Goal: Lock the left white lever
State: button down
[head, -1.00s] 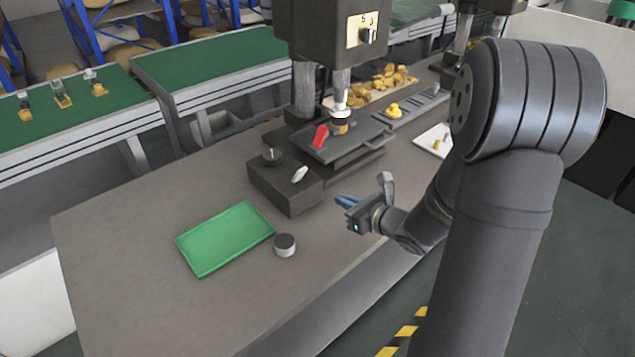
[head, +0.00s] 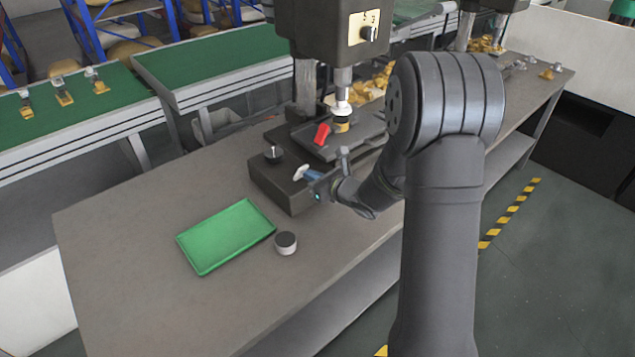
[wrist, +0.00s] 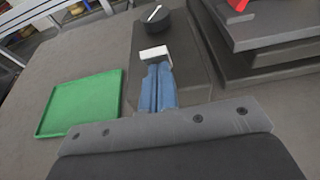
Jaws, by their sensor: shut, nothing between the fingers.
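The white lever (head: 300,173) is a small pale bar on the front left part of the machine's dark base (head: 290,200). It also shows in the wrist view (wrist: 155,53), lying crosswise just past the blue fingertips. My gripper (head: 312,175) is shut and empty, with its blue fingers pointing at the lever. In the wrist view my gripper (wrist: 158,72) has its two fingers side by side, with the tips very close to the lever. I cannot tell whether they touch it.
A black knob (head: 273,154) stands behind the lever, and a red lever (head: 322,134) is on the raised plate. A green tray (head: 226,236) and a round grey-white piece (head: 286,243) lie on the table to the front left. The table's left part (head: 120,230) is bare.

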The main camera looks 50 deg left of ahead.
jog(key=shift+a+r+h, duration=0.25)
jog(key=shift+r+h, duration=0.1)
jog(key=shift+h, duration=0.25)
dwell(0.3)
jog(key=shift+a+r, duration=0.7)
jog(key=shift+a, duration=0.05)
jog(key=shift+a+r, duration=0.4)
jog(key=shift+a, duration=0.45)
jog(key=shift+r, duration=0.8)
jog(key=shift+d, duration=0.1)
